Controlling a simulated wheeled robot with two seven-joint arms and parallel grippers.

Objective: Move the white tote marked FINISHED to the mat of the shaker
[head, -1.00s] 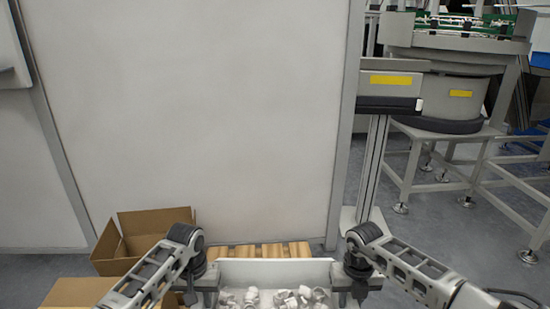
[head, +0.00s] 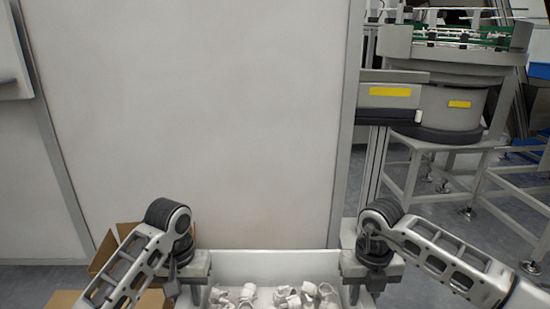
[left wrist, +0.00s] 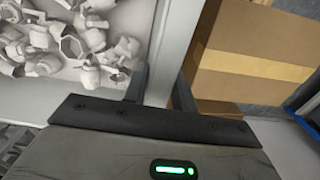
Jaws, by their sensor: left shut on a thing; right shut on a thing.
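A white tote (head: 268,262) with several loose white parts in it is at the bottom centre of the head view, its near side cut off. No FINISHED marking shows. My left gripper (head: 203,287) is shut on its left wall and my right gripper (head: 352,287) on its right wall. In the left wrist view the tote wall (left wrist: 176,45) runs between the fingers of my left gripper (left wrist: 157,92), with the white parts on one side. I cannot make out a shaker mat in these frames.
Open cardboard boxes (head: 103,252) stand at the lower left, partly behind my left arm; cardboard also shows beside the tote in the left wrist view (left wrist: 255,55). A large pale panel (head: 200,110) fills the background. A round machine on a frame (head: 450,105) stands at the right.

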